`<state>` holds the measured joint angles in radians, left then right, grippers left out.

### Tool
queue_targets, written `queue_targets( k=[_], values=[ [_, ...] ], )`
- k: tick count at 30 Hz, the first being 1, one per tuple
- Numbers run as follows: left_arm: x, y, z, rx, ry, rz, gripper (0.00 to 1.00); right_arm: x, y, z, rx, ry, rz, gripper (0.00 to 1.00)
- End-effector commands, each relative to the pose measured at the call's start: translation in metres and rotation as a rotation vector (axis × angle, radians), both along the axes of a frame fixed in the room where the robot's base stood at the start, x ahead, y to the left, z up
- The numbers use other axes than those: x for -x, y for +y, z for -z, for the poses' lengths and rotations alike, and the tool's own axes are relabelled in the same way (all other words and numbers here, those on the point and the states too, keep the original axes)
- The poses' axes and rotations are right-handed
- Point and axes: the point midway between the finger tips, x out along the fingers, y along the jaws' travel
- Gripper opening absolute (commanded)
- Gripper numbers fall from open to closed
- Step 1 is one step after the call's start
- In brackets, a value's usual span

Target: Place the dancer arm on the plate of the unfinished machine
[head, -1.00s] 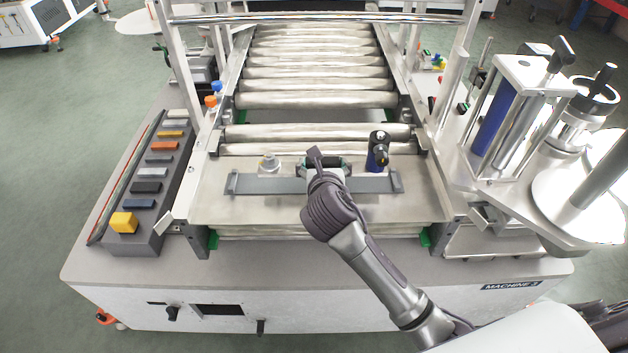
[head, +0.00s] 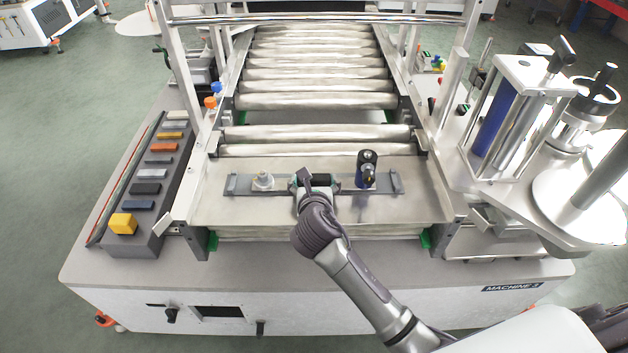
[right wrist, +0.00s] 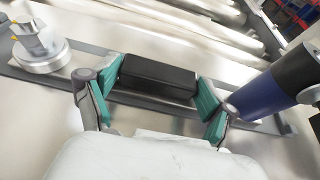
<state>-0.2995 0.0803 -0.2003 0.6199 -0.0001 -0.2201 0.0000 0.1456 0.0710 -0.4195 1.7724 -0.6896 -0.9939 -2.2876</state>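The dancer arm carries a black block (right wrist: 158,78) in its middle, a silver round piece (head: 262,181) at its left and a dark blue cylinder with a black top (head: 367,170) at its right. My right gripper (head: 316,183) has its teal fingers at both ends of the black block and holds it. The plate (head: 385,184), a long grey bar with raised end pieces, lies directly under the dancer arm, which sits between those ends. I cannot tell whether the two touch. The right wrist view also shows the silver piece (right wrist: 40,50) and the blue cylinder (right wrist: 268,92). My left gripper is not in view.
Steel rollers (head: 315,101) lie behind the plate. A blue-column unit (head: 495,125) and a white disc stand at the right. Bare metal surrounds the plate.

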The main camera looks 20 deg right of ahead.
Motion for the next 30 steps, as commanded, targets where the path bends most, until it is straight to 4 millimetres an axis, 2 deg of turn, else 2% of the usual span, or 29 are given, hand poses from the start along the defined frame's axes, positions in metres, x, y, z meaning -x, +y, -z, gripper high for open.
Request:
queue_targets(
  k=[3, 13, 16, 30],
  values=[
    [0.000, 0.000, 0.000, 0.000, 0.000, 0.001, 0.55, 0.000, 0.000, 0.000, 0.000, 0.000, 0.000, 1.00],
    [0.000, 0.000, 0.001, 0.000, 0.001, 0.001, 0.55, 0.000, 0.000, -0.002, -0.001, 0.000, 0.000, 1.00],
    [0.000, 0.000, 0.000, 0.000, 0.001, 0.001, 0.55, 0.007, 0.002, -0.004, 0.001, 0.000, 0.000, 1.00],
    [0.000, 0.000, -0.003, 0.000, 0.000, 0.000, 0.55, 0.088, 0.025, -0.039, -0.001, 0.000, -0.002, 1.00]
  ],
)
